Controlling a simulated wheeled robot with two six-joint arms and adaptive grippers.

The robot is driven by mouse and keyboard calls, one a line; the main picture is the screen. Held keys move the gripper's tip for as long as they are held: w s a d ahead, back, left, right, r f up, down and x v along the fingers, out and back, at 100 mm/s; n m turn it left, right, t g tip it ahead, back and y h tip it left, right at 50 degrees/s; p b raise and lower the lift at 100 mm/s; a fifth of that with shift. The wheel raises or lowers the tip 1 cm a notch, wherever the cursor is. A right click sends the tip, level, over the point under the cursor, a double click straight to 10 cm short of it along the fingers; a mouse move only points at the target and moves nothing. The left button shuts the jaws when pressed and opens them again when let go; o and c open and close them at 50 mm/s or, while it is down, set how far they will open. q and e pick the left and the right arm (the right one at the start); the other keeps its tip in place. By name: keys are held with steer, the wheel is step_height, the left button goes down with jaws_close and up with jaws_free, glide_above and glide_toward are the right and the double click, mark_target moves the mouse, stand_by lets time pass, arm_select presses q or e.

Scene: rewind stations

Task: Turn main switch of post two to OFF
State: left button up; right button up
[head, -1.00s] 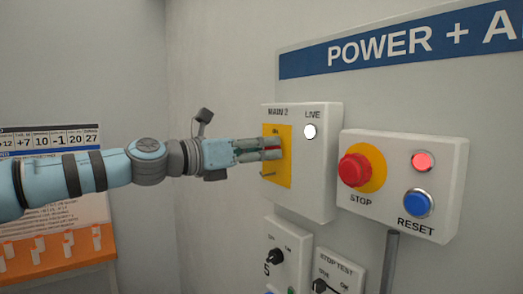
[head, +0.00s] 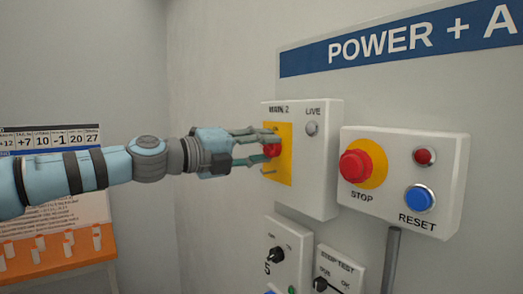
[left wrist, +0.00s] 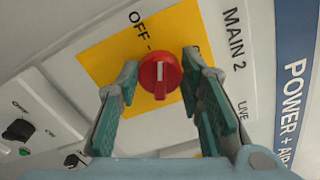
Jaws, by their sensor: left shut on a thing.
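The MAIN 2 box (head: 315,175) is a white box on the wall with a yellow plate (head: 285,175). Its red rotary knob (head: 273,151) also shows in the left wrist view (left wrist: 160,77). The knob's white mark points up in the left wrist view, toward the OFF label (left wrist: 144,30). My left gripper (head: 270,146) is shut on the knob, one finger on each side. Its fingers (left wrist: 160,75) flank the knob in the left wrist view. The LIVE lamp (head: 312,129) on the box is grey and unlit. My right gripper is not in view.
Right of the box is a control box with a red STOP button (head: 354,166), a dark red lamp (head: 423,156) and a blue RESET button (head: 419,199). Smaller switch boxes (head: 275,253) sit below. An orange rack (head: 60,265) stands at the lower left.

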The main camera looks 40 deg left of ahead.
arm_select(q)
steer(key=n, duration=0.4)
steer(key=shift+n+b, duration=0.3)
steer(key=shift+n, duration=0.1)
stand_by(0.4)
steer(key=o, duration=1.2)
steer(key=shift+f, duration=0.1)
steer(key=shift+c, duration=0.2)
steer(key=shift+f, duration=0.1)
